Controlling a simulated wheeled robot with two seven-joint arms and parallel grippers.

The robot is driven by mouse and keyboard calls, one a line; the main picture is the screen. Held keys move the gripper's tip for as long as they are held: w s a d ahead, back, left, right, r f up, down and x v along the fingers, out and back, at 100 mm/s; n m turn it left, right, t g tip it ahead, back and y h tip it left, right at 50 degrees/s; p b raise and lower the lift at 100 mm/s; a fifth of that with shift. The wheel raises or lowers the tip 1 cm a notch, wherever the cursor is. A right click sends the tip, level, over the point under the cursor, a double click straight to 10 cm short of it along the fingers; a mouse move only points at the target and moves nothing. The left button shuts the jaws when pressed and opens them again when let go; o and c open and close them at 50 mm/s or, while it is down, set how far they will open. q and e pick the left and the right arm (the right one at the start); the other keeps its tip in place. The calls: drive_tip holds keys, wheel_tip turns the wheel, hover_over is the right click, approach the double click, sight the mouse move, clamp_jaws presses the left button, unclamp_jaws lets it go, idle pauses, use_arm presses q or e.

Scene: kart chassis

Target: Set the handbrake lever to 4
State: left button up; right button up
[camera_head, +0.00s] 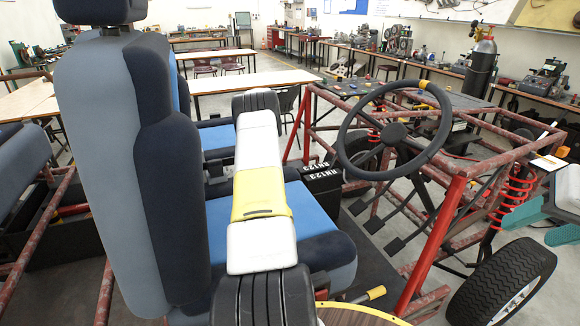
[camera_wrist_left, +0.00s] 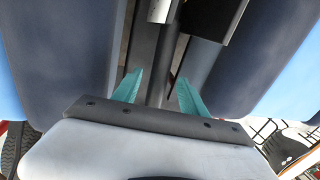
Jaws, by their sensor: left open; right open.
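I cannot make out the handbrake lever for sure. In the left wrist view, a pale metal tube (camera_wrist_left: 158,10) shows at the top, between dark blue seat sides; I cannot tell whether it belongs to the lever. My left gripper (camera_wrist_left: 158,78) has its teal fingers apart, in front of a dark upright bar, with nothing visibly held. In the head view my left arm reaches over the blue seat (camera_head: 322,235) and hides that gripper. My right gripper (camera_head: 525,230) is open and empty at the right edge, near the front wheel. No lever scale or number is readable.
The steering wheel (camera_head: 395,130) and red tube frame (camera_head: 432,245) stand right of the seat. A tall seat back (camera_head: 100,150) fills the left. A yellow-ended handle (camera_head: 375,293) shows low in the middle. A tyre (camera_head: 500,285) is at lower right. Tables stand behind.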

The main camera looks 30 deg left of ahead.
use_arm(q)
drive_tip(key=f, duration=0.4)
drive_tip(key=shift+w+a+f, duration=0.3)
drive_tip(key=shift+a+f, duration=0.1)
drive_tip(key=shift+c, duration=0.2)
clamp_jaws()
drive_tip(key=shift+r, duration=0.15)
idle(0.8)
